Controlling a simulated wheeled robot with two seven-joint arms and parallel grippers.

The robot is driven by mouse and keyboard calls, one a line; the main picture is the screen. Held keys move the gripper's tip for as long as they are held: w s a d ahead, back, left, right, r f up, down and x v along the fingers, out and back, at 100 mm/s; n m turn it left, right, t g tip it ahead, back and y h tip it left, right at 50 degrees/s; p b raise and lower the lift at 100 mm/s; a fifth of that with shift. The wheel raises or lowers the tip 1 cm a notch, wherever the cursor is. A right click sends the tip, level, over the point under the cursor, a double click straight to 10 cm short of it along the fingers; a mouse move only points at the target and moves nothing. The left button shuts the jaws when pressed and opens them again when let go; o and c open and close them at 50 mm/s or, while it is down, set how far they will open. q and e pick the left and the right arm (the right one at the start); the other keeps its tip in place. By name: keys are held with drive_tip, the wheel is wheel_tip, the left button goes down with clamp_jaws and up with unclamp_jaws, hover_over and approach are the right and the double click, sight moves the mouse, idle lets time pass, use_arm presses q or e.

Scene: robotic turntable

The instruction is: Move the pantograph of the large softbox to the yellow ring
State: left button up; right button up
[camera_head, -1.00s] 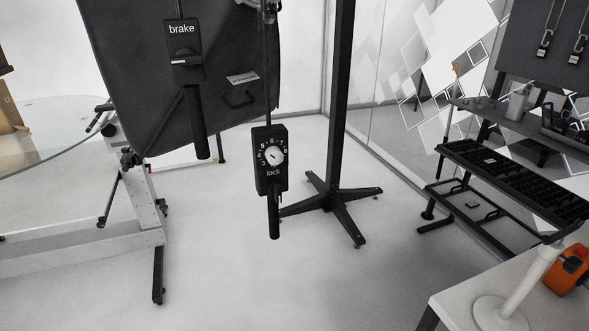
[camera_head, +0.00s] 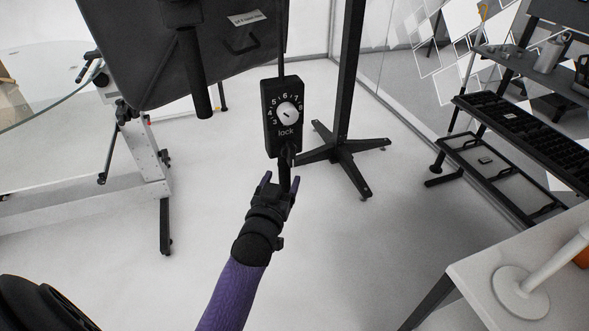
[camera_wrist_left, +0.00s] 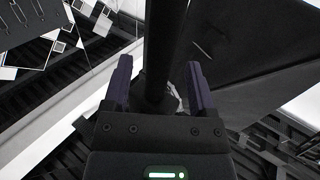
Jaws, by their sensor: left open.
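The large softbox (camera_head: 150,60) is a dark panel at the upper left in the head view; it also shows in the left wrist view (camera_wrist_left: 260,60). A black box marked "lock" (camera_head: 283,120) with a white numbered dial hangs on a rod beside it. A dark handle (camera_head: 285,176) extends below the box. My left gripper (camera_head: 281,183) is open at this handle, its purple fingers on either side of it. In the left wrist view the handle (camera_wrist_left: 160,60) passes between the fingers (camera_wrist_left: 157,85). I see no yellow ring. My right gripper is not in view.
Another black handle (camera_head: 197,85) hangs left of the lock box. A black stand with a star foot (camera_head: 343,155) is behind. A glass turntable (camera_head: 35,105) is at left, shelves (camera_head: 520,130) and a white table (camera_head: 470,280) at right.

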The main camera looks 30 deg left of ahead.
use_arm(q)
drive_tip(key=b+x, duration=0.1)
drive_tip(key=x, duration=0.3)
drive_tip(key=shift+w+f, duration=0.1)
drive_tip(key=shift+w, duration=0.15)
drive_tip(key=shift+c, duration=0.2)
clamp_jaws()
idle(1.0)
